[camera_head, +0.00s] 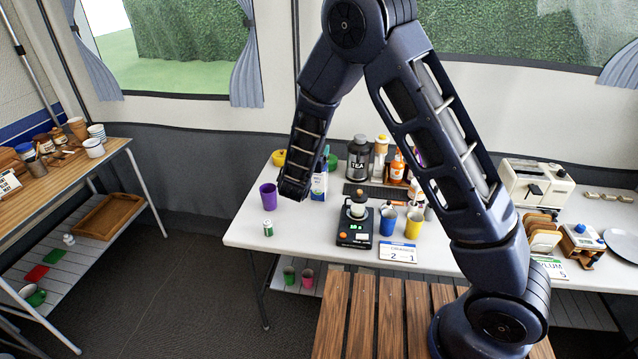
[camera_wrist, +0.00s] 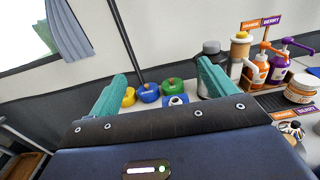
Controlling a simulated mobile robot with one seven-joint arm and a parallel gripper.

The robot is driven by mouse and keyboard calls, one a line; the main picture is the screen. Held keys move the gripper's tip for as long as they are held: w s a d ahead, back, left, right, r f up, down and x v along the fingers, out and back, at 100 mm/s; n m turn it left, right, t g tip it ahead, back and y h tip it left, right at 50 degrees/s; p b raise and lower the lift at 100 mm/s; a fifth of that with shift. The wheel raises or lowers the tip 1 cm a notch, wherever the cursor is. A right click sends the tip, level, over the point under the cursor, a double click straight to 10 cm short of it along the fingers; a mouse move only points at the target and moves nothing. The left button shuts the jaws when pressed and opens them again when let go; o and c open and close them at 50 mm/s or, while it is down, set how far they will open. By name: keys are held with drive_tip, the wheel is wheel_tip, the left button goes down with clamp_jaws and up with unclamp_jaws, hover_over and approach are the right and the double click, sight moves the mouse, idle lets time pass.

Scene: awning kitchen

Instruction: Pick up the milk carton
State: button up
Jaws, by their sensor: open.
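The milk carton (camera_head: 319,187) is white and blue and stands upright on the white table, just right of my gripper's end in the head view. My arm partly covers it there. In the wrist view, a small blue top with a round white mark (camera_wrist: 176,100), apparently the carton's, shows low between my fingers, nearer the right one; the rest is hidden by my gripper body. My gripper (camera_wrist: 163,82) is open, its two teal fingers wide apart with nothing held. In the head view its fingers are hard to make out.
A purple cup (camera_head: 268,192) and a small can (camera_head: 268,228) stand left of the carton. A black scale (camera_head: 354,232) is to the right. Behind are yellow (camera_wrist: 128,97), blue (camera_wrist: 149,93) and green (camera_wrist: 172,86) pots and a dark tea jar (camera_head: 358,160).

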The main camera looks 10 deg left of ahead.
approach(316, 188)
drive_tip(key=w, duration=0.4)
drive_tip(key=shift+w+a, duration=0.1)
drive_tip(key=shift+w, duration=0.15)
drive_tip(key=w, duration=0.5)
drive_tip(key=shift+w, duration=0.2)
drive_tip(key=w, duration=0.3)
drive_tip(key=w+d, duration=0.1)
drive_tip(key=shift+w+d+r, duration=0.1)
drive_tip(key=shift+w+r, duration=0.05)
drive_tip(key=shift+r, duration=0.15)
drive_tip(key=shift+w, duration=0.45)
drive_tip(key=shift+c, duration=0.2)
drive_tip(key=c, duration=1.1)
